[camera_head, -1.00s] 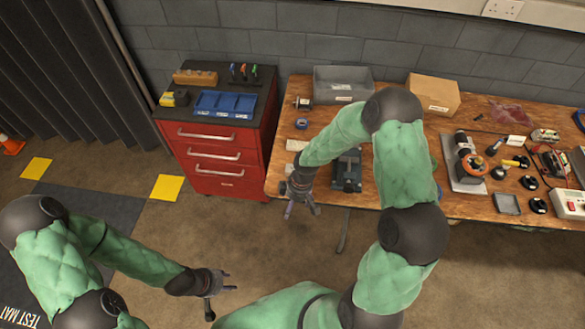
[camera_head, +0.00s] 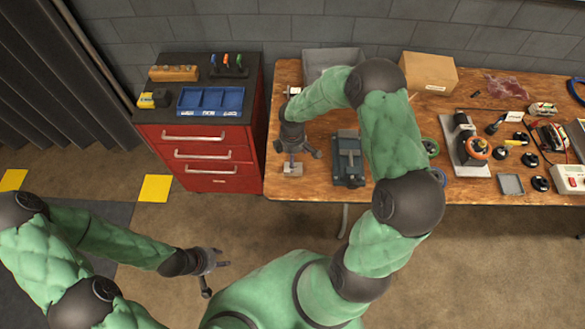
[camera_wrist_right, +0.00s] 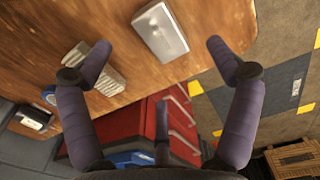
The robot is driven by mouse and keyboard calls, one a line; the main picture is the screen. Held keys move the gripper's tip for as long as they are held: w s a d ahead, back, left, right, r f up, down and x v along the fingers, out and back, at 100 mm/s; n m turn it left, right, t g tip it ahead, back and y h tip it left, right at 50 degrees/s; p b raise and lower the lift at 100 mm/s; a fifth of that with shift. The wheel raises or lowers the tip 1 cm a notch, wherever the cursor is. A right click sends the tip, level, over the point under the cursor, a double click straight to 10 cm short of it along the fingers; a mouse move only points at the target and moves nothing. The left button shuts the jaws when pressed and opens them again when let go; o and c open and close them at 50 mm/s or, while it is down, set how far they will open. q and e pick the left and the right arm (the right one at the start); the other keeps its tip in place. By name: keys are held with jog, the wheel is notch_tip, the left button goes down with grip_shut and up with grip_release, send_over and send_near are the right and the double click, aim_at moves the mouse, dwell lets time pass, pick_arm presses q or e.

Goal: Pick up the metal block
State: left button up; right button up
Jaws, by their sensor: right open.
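The metal block (camera_head: 292,169) lies near the front edge of the wooden workbench in the head view. In the right wrist view the silver block (camera_wrist_right: 160,31) lies flat on the wood, beyond and roughly between my right fingertips. My right gripper (camera_head: 299,154) is above the bench at the block's far side, open and empty. Its spread fingers also show in the right wrist view (camera_wrist_right: 159,47), apart from the block. My left gripper (camera_head: 218,277) is over the floor at lower left, with its fingers apart and empty.
A grey vise (camera_head: 348,160) stands just right of the block. In the right wrist view a ridged light piece (camera_wrist_right: 98,73) lies beside the left finger. A red tool cabinet (camera_head: 203,156) adjoins the bench's left. Several tools and devices occupy the bench's right side.

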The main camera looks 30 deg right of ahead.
notch_tip(320, 180, down, 2)
jog(key=shift+w+f, duration=0.1)
jog(key=shift+f+b, duration=0.3)
jog(key=shift+f, duration=0.15)
jog(key=f, duration=0.2)
jog(key=f+b, duration=0.1)
jog(key=f, duration=0.1)
jog(key=shift+d, duration=0.25)
jog(key=c, duration=1.5)
